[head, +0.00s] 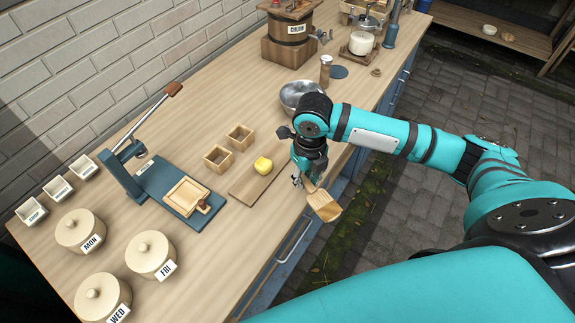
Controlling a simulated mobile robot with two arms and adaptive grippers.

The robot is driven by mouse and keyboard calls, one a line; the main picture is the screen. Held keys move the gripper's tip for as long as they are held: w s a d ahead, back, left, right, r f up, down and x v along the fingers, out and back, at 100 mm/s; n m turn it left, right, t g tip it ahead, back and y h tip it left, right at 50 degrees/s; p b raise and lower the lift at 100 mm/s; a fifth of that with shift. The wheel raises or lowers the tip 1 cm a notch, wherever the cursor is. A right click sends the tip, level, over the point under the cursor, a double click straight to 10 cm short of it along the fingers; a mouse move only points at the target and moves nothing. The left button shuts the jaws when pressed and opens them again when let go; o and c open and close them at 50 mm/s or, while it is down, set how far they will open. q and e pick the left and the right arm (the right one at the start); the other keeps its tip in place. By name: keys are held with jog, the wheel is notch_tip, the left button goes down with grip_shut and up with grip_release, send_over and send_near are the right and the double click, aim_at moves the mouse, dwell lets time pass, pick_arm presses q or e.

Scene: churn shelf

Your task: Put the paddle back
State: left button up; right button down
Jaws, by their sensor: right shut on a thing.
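The wooden paddle (323,205) hangs tilted off the front edge of the bench, its broad flat end to the lower right. My right gripper (303,182) is shut on its narrow upper part, just right of a cutting board. The gripper hides part of the paddle's handle. My left gripper is not in view.
A yellow lump (263,165) sits on the cutting board (252,188), near two small wooden boxes (218,158). A lever press (150,170) and lidded crocks (150,254) stand left. A metal bowl (292,97), a shaker (326,70) and a churn (290,35) stand further back.

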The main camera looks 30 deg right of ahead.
jog(key=w, duration=0.3)
jog(key=w+p, duration=0.1)
jog(key=w, duration=0.2)
jog(key=w+a, duration=0.1)
jog(key=w, duration=0.1)
jog(key=shift+w+f+p, duration=0.35)
jog(key=shift+w, duration=0.05)
notch_tip(320, 180, down, 3)
jog(key=shift+f+p, duration=0.1)
jog(key=shift+p, duration=0.6)
jog(key=shift+f, duration=0.2)
jog(key=shift+f, duration=0.1)
jog(key=shift+f+b, duration=0.35)
jog(key=shift+f, duration=0.15)
jog(key=c, duration=1.2)
grip_release()
jog(key=shift+o, duration=0.2)
